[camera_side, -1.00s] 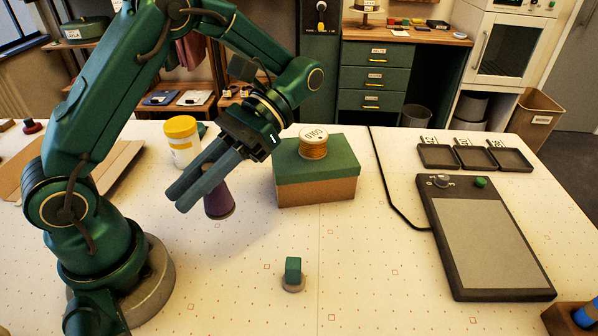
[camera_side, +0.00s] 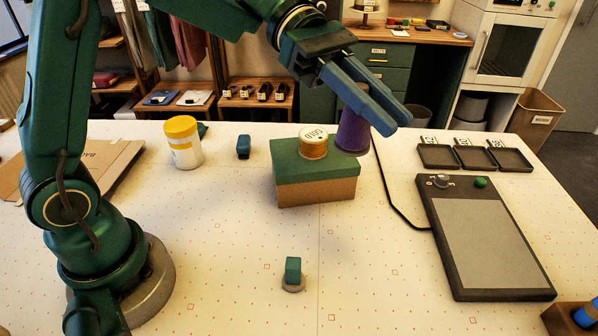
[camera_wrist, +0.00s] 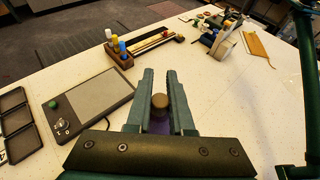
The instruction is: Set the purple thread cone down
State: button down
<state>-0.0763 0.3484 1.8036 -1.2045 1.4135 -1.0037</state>
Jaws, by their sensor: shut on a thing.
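The purple thread cone (camera_side: 352,132) is held between the fingers of my gripper (camera_side: 372,103) in the side view. It hangs roughly upright, and its top is hidden by the fingers. In this view it overlaps the right back corner of the green-lidded box (camera_side: 315,188); I cannot tell its exact height above the table. In the wrist view, my gripper (camera_wrist: 160,95) is closed around the cone, whose brown end (camera_wrist: 160,101) and a little purple show between the fingers.
A dark flat pad (camera_side: 490,235) and several small trays (camera_side: 478,157) lie to the right. A yellow-lidded jar (camera_side: 184,150) stands left, and a small green block (camera_side: 293,270) in front.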

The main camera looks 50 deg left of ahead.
notch_tip(320, 180, down, 10)
jog(key=shift+s+d+f+m+g, duration=0.65)
jog(key=shift+s+d+f+g, duration=0.15)
jog(key=shift+d+f, duration=1)
jog(key=shift+s+d+f+m+g, duration=0.65)
jog(key=shift+s+d+f, duration=0.1)
jog(key=shift+d+f, duration=1.1)
jog(key=shift+s+d+f+m+g, duration=0.6)
jog(key=shift+s+d+f+g, duration=0.2)
jog(key=shift+d+f, duration=1)
